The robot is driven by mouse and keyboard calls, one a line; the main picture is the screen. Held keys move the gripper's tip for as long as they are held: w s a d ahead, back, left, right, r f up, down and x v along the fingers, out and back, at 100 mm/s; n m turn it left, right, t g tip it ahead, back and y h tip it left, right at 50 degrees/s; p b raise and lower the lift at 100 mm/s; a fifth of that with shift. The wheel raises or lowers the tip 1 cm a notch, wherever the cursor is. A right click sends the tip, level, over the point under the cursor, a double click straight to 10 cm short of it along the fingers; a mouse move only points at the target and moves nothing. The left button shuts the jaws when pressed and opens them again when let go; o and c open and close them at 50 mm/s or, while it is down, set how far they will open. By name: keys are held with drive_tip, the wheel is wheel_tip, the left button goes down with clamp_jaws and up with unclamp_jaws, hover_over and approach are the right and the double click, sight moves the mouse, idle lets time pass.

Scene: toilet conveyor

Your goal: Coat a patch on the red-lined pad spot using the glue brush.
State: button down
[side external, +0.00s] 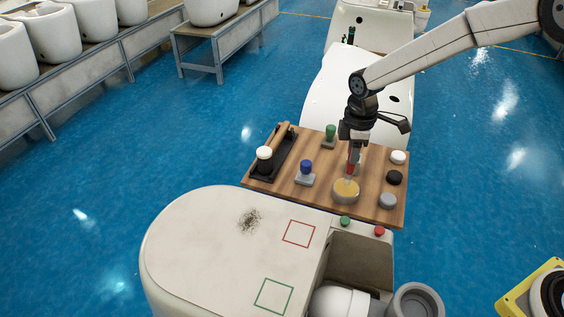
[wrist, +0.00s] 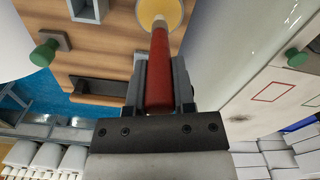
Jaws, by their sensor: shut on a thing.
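My gripper (side external: 352,155) is shut on the red handle of the glue brush (side external: 351,169) and holds it upright, tip down, over the wooden board. The red handle (wrist: 160,70) lies between the jaws in the wrist view. The brush tip is at the round pot of yellow glue (side external: 346,195); I cannot tell how deep it reaches. The pot's yellow glue (wrist: 175,12) shows at the top of the wrist view. The red-lined pad spot (side external: 299,233) is an empty red square outline on the pale toilet top, in front of the board. It also shows in the wrist view (wrist: 273,92).
The wooden board (side external: 280,172) carries a blue-knobbed tool (side external: 306,168), a green-knobbed tool (side external: 330,133), a white-knobbed piece in a black tray and several round discs at right. A green-lined square (side external: 273,296) and a dark speckled patch (side external: 249,220) mark the toilet top.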

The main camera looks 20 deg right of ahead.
drive_tip(key=shift+r, duration=2.65)
drive_tip(key=shift+f, duration=0.1)
drive_tip(key=s+d+f+m, duration=0.4)
drive_tip(key=s+d+m, duration=0.4)
drive_tip(key=m, duration=0.4)
drive_tip(key=shift+d+f+m, duration=0.15)
drive_tip(key=shift+m, duration=0.15)
drive_tip(key=shift+s, duration=0.1)
